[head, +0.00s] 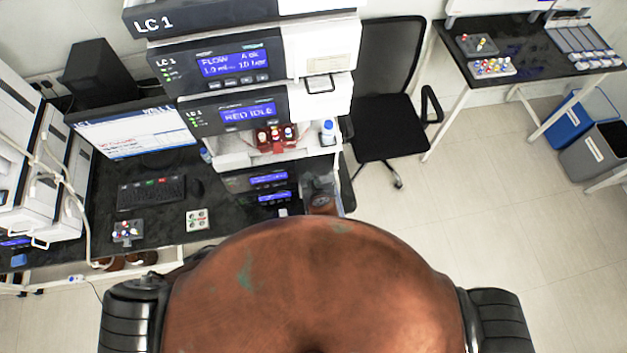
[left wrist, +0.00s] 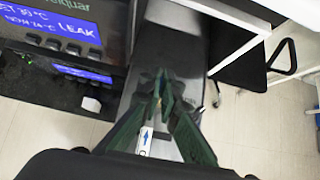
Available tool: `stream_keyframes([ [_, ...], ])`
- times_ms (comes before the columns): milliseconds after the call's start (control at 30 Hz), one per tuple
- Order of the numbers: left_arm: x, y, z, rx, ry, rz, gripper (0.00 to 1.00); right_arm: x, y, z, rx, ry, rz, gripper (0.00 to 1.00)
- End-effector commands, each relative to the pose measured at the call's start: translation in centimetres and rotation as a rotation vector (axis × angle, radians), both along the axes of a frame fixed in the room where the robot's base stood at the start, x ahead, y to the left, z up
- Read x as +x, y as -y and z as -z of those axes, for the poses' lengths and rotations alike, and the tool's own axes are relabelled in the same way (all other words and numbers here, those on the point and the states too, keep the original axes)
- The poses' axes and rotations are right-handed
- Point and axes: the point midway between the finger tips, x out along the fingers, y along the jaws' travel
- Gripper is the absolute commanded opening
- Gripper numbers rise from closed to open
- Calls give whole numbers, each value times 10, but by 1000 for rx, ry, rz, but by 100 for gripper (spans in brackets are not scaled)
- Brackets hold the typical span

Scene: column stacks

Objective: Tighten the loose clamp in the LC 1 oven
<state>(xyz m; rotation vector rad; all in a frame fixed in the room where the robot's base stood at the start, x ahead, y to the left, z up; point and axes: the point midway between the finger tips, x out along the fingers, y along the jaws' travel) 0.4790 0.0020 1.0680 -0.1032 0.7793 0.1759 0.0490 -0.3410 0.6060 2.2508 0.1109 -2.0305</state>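The LC 1 stack (head: 225,65) stands on the black bench in the head view. Its lower module, taken as the oven, has two blue displays (head: 268,180); in the left wrist view a display (left wrist: 70,22) reads LEAK. A grey open compartment or door (left wrist: 172,45) lies beside it. My left gripper (left wrist: 165,84) is over this grey part, its green fingertips close together; whether they touch or hold something is unclear. A white tube-shaped part with a blue arrow (left wrist: 145,140) shows between the fingers' lower parts. I cannot make out the clamp. My right gripper is not in view.
A red bottle tray (head: 276,137) sits in the stack. A keyboard (head: 151,193) and monitor (head: 135,128) are at left. An office chair (head: 388,110) stands just right of the stack. A side table (head: 520,62) and bins (head: 597,150) are farther right, with open floor between.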

Motion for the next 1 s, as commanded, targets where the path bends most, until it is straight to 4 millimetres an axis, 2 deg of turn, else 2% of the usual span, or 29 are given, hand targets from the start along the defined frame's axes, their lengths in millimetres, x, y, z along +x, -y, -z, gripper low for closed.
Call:
stream_keyframes([
  [133,0,0,0,0,0,0,0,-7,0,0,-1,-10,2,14],
  [533,-1,-3,1,-45,8,0,0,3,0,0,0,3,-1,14],
  [1000,-5,-20,6,-378,73,0,0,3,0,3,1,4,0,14],
])
